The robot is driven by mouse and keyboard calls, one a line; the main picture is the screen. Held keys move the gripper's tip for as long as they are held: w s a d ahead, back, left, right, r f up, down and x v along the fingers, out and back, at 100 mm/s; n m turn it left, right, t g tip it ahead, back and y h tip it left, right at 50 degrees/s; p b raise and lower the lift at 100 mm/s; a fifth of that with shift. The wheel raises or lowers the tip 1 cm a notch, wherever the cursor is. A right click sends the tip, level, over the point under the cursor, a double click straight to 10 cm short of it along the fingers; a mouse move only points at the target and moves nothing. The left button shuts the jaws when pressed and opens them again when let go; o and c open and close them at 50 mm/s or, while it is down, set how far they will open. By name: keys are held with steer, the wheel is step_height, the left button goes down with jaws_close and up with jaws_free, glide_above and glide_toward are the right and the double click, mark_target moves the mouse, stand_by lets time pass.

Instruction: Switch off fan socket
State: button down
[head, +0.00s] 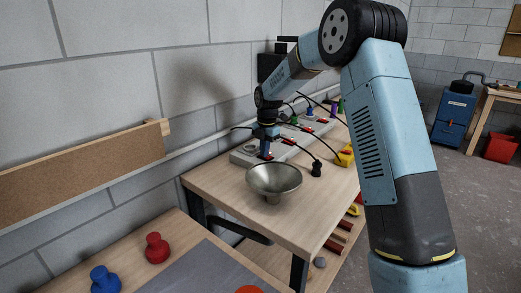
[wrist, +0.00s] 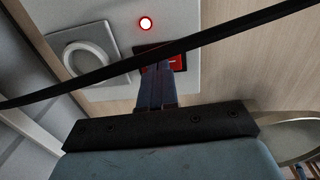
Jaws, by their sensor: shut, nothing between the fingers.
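A grey socket strip (head: 245,152) lies along the wall at the back of the wooden table, with several red switches and coloured plugs. My gripper (head: 266,155) points down over its near end, fingers shut and empty. In the wrist view my fingertips (wrist: 165,66) are at a red switch (wrist: 178,62) in a dark frame and partly hide it. I cannot tell whether they touch it. A red lamp (wrist: 145,23) beside the switch is lit. An empty round socket (wrist: 85,60) is to its left. No fan or label is readable, so I cannot tell which socket is the fan's.
A black cable (wrist: 220,42) crosses the wrist view in front of the strip and fingers. A metal bowl (head: 273,178) stands close to my gripper on the table. A loose black plug (head: 316,169) and a yellow object (head: 346,156) are to the right.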

steer(key=shift+s+d+f, duration=0.1)
steer(key=shift+d+f, duration=0.05)
steer(key=shift+d, duration=0.1)
step_height(320, 180, up, 14)
steer(key=shift+s+d, duration=0.25)
stand_by(0.5)
steer(key=shift+w+r, duration=0.2)
steer(key=shift+w, duration=0.25)
stand_by(0.4)
steer(key=f, duration=0.4)
steer(key=a+f, duration=0.1)
steer(key=f, duration=0.4)
steer(key=w+f, duration=0.1)
steer(key=f, duration=0.4)
steer(key=shift+a, duration=0.15)
